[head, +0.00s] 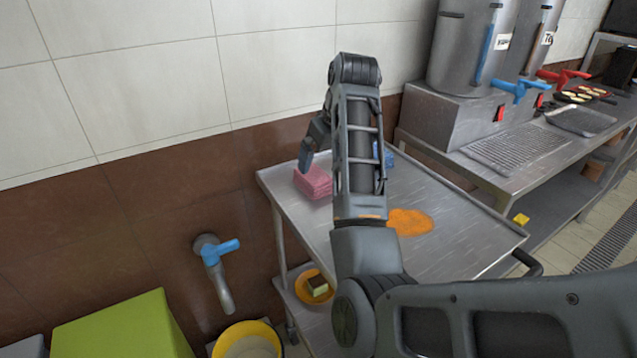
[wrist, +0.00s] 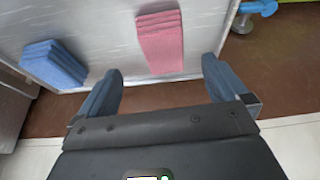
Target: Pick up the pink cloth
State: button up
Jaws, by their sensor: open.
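The pink cloth (head: 313,182) lies folded near the far left corner of the metal cart top (head: 290,203), close to the tiled wall. In the wrist view the pink cloth (wrist: 161,42) is ahead of my gripper, roughly between the lines of its fingers. My gripper (wrist: 160,90) is open and empty, its two fingers spread wide. In the head view my gripper (head: 308,160) hangs just above and beside the cloth, partly hidden by my own arm. I cannot see any contact with the cloth.
A folded blue cloth (wrist: 53,64) lies on the same cart, apart from the pink one; my arm partly covers it in the head view (head: 389,156). An orange spill (head: 410,222) lies on the cart. A blue-handled wall tap (head: 215,252) and a green box (head: 125,328) stand left.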

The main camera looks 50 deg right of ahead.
aim_at(315, 175)
jog(key=shift+w+d+f, duration=0.15)
jog(key=shift+d, duration=0.05)
jog(key=shift+x, duration=0.75)
jog(key=shift+a+x, duration=0.2)
jog(key=shift+x, duration=1.3)
jog(key=shift+a+x, duration=0.15)
jog(key=shift+x, duration=1.3)
jog(key=c, duration=1.1)
jog(key=shift+o, duration=0.2)
